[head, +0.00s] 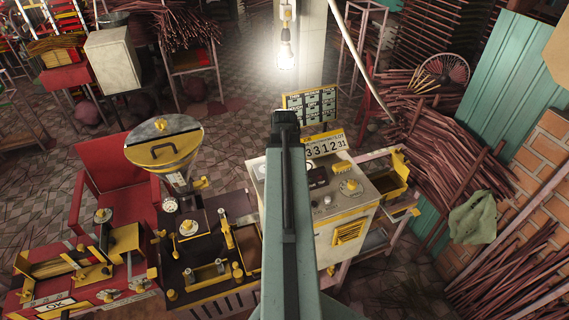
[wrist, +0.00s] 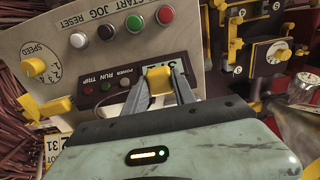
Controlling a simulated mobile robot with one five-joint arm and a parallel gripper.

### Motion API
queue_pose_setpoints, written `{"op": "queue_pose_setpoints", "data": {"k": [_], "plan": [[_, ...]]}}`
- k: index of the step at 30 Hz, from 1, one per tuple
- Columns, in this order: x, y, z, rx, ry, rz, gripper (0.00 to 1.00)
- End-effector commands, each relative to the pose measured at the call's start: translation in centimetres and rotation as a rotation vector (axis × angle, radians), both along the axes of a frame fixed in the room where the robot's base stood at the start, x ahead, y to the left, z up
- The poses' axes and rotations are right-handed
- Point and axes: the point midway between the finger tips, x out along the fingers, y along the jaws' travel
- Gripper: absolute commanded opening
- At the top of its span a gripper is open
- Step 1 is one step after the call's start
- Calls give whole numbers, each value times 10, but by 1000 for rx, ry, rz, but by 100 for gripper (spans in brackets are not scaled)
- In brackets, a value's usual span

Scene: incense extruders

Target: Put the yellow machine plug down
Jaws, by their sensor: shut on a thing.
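My gripper (wrist: 163,92) is shut on the yellow machine plug (wrist: 158,79) in the wrist view. The plug is a small yellow block between the two grey fingers. It shows in front of the control panel's dark RUN/TRIP strip (wrist: 118,88); I cannot tell whether it touches the panel. In the head view my arm points away over the left edge of the pale control cabinet (head: 340,222) and hides the fingers and the plug.
A yellow handle (wrist: 42,106) and a speed dial (wrist: 36,66) are on the panel in the wrist view. In the head view a number sign (head: 325,146) stands behind the cabinet. A dark machine bed (head: 205,245) with yellow fittings and a round-lidded hopper (head: 163,143) are left.

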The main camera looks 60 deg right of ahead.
Motion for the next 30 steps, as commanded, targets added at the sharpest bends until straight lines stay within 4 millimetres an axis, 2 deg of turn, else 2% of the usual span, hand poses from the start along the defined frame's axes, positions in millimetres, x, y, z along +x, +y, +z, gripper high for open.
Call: {"op": "queue_pose_setpoints", "data": {"k": [1, 16, 19, 25, 27, 30], "plan": [[8, -14, -2, 0, 0, 0, 0], [55, -104, -12, 0, 0, -2, 0], [60, -114, -12, 0, 0, -2, 0], [61, -118, -12, 0, 0, -2, 0], [65, -125, -13, 0, 0, -3, 0], [64, -124, -37, 0, 0, -3, 0]]}}
